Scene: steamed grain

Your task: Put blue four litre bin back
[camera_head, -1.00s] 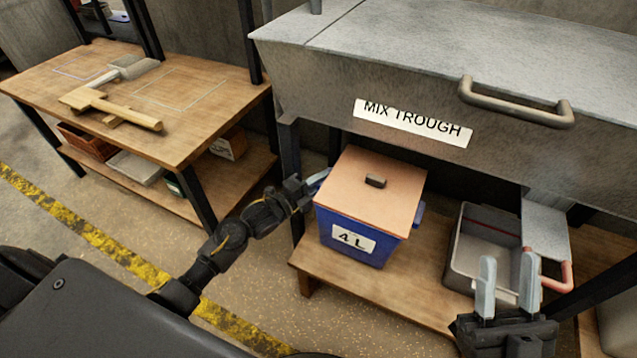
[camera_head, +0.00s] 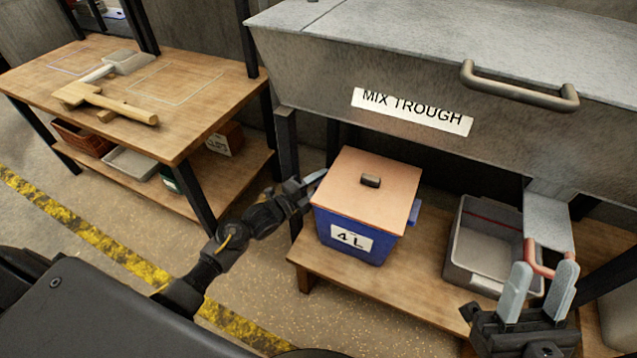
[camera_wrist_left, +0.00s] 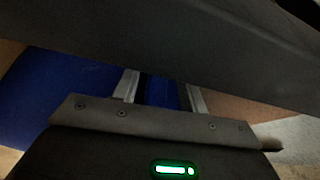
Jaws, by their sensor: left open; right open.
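The blue bin (camera_head: 335,238) with a "4 L" label and a flat tan lid (camera_head: 368,192) with a dark knob stands upright on the low wooden shelf under the trough. A blue side handle (camera_head: 414,212) shows on its right. My left gripper (camera_head: 312,182) is open at the bin's left side, near the lid edge. In the left wrist view, a blue part (camera_wrist_left: 162,94) shows between its two fingers; I cannot tell whether they touch it. My right gripper (camera_head: 538,292) is open and empty, at the lower right in front of a grey tray.
The grey tray (camera_head: 455,262) stands right of the bin, with a red-handled metal piece (camera_head: 546,215) beside it. The mix trough (camera_head: 300,75) overhangs the shelf. A wooden table (camera_head: 205,128) with wooden tools stands at left, with bare outlined areas on top.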

